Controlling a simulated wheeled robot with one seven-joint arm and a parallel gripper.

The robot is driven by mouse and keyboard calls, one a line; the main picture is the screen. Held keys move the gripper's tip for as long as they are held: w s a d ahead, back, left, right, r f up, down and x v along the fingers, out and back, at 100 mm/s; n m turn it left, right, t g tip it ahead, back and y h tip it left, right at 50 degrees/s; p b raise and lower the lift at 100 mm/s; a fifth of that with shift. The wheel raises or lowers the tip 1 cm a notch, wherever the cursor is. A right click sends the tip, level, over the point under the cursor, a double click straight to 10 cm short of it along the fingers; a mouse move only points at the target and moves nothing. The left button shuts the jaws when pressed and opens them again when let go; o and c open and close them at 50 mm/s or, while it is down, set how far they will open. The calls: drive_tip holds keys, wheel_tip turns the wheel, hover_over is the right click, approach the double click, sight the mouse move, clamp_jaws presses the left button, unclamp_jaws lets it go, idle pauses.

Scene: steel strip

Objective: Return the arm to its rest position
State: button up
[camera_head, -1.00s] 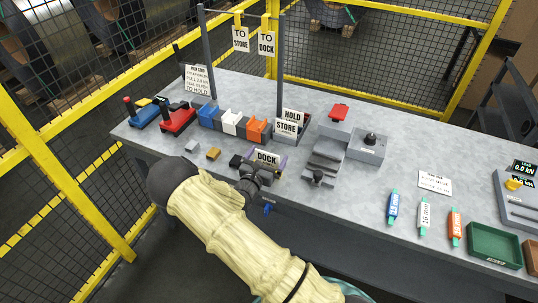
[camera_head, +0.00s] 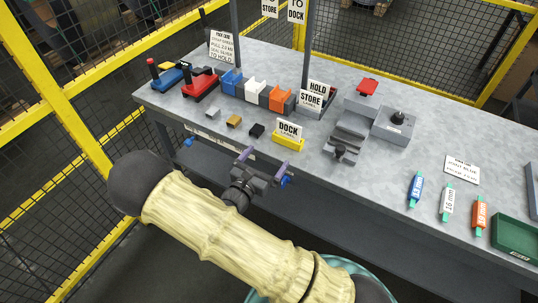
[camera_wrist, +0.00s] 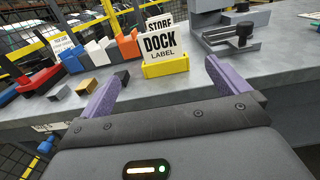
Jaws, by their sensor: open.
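My gripper (camera_head: 262,162) is in front of the near edge of the workbench (camera_head: 330,180), with its purple fingers apart and nothing between them. In the wrist view my gripper (camera_wrist: 160,90) points at the bench, and its two fingers show wide open. Beyond the fingers a yellow holder (camera_wrist: 166,68) stands on the bench with a white DOCK label card (camera_wrist: 161,43). The same yellow holder (camera_head: 287,143) shows in the head view, apart from the fingers. My arm is in a pale fabric sleeve and reaches in from the bottom.
Small grey, brass and black blocks (camera_head: 234,121) lie near the front edge. Blue, white and orange holders (camera_head: 281,98) stand behind them. A grey fixture (camera_head: 350,132) is to the right, then coloured marked tools (camera_head: 447,203) and a green tray (camera_head: 515,238). Yellow fencing (camera_head: 62,100) borders the left.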

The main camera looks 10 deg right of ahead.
idle(0.4)
drive_tip(key=s+d+r+m+g, duration=0.2)
drive_tip(key=s+d+m+g, duration=1.05)
drive_tip(key=m+g, duration=0.2)
wheel_tip(320, 180, up, 8)
drive_tip(key=s+a+m+t+y, duration=0.2)
drive_tip(key=s+m+y, duration=0.1)
drive_tip(key=m+y, duration=0.7)
drive_tip(key=m, duration=0.4)
drive_tip(key=shift+r+y, duration=0.15)
drive_tip(key=shift+y, duration=0.15)
